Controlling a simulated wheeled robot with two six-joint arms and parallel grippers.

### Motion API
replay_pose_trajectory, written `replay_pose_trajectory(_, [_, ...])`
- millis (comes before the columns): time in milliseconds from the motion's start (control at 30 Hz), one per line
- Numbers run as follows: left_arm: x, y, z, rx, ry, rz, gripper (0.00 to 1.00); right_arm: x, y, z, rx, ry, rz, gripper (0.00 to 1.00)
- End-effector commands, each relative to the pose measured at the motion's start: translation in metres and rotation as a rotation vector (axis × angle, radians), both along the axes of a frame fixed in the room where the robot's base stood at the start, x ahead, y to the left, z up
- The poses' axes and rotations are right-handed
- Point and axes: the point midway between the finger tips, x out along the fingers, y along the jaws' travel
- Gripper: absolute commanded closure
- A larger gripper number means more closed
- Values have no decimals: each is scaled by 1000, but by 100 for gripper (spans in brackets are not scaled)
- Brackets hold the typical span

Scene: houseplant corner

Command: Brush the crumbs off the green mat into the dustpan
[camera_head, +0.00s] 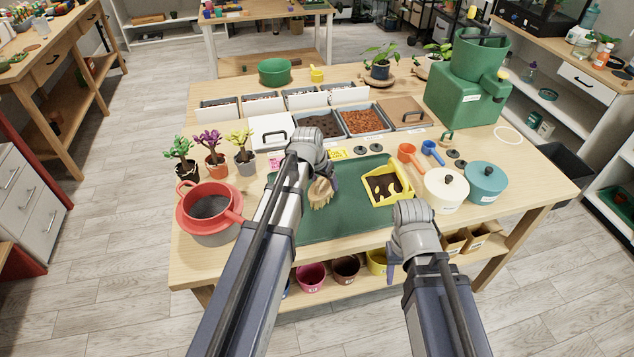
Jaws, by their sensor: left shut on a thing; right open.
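The green mat (345,222) lies on the front middle of the wooden table. The yellow dustpan (374,199) sits on the mat's right part with dark brown bits in it. My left gripper (325,185) is shut on a brush (320,194) with tan bristles, over the mat's left part, left of the dustpan. My arm hides part of the brush and the mat. I cannot tell whether the bristles touch the mat. No loose crumbs can be made out on the bare mat. My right gripper (397,262) is open and empty at the table's front edge, below the dustpan.
A red pot (212,207) and several small plants (215,165) stand left of the mat. A cream pot (445,190) and a teal pot (485,182) stand to its right. Soil bins (361,121) and a green machine (466,97) are behind.

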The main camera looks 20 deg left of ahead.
Motion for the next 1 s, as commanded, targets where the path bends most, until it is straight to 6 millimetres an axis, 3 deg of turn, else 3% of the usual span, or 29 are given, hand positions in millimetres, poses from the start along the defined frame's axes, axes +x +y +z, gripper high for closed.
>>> replay_pose_trajectory(433, [8, -14, -1, -4, 1, -3, 85, 0, 0, -1, 0, 0, 0, 50])
replay_pose_trajectory(800, [24, -40, 1, -4, 1, -3, 85, 0, 0, 1, 0, 0, 0, 50])
replay_pose_trajectory(1000, [25, -42, 0, -3, 1, -1, 85, 0, 0, 0, 0, 0, 0, 50])
